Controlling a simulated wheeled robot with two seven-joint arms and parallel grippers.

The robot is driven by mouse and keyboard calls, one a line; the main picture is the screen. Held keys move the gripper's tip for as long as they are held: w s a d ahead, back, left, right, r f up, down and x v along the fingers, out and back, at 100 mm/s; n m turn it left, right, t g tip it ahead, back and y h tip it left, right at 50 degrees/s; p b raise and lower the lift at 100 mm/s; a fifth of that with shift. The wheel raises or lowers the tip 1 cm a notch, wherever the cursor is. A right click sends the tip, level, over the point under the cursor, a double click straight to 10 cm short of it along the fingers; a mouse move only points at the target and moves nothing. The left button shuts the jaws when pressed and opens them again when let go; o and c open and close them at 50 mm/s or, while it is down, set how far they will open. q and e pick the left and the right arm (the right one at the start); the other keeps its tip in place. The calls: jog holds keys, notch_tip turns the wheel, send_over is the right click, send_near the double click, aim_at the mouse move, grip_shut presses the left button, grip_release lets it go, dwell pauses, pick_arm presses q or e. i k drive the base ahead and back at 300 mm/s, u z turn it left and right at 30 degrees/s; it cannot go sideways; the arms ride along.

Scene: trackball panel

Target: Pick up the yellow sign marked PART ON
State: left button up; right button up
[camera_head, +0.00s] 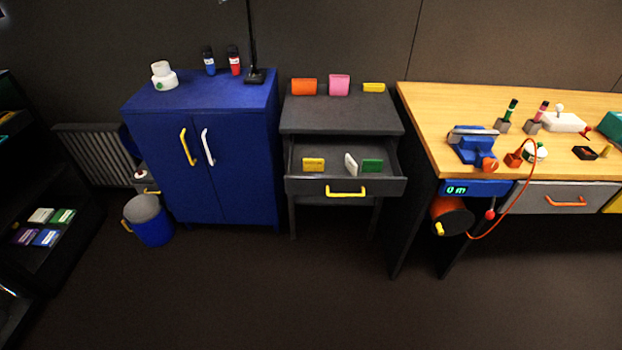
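A small yellow sign (313,164) stands at the left in the open drawer (346,186) of the dark grey stand. A second, flatter-looking yellow piece (374,88) is on top of the stand at the right. The lettering on both is too small to read, so I cannot tell which one is marked PART ON. In the drawer are also a white sign (351,164), turned at an angle, and a green sign (373,166). Neither of my grippers is in view.
An orange sign (304,87) and a pink sign (339,85) stand on top. A blue cabinet (237,170) is left of the stand. A wooden workbench (430,125) with tools is at right. The floor (300,300) in front is clear.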

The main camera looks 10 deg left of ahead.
aim_at(310, 165)
jog(key=u, duration=1.8)
jog(key=i, duration=1.15)
jog(key=z, duration=2.25)
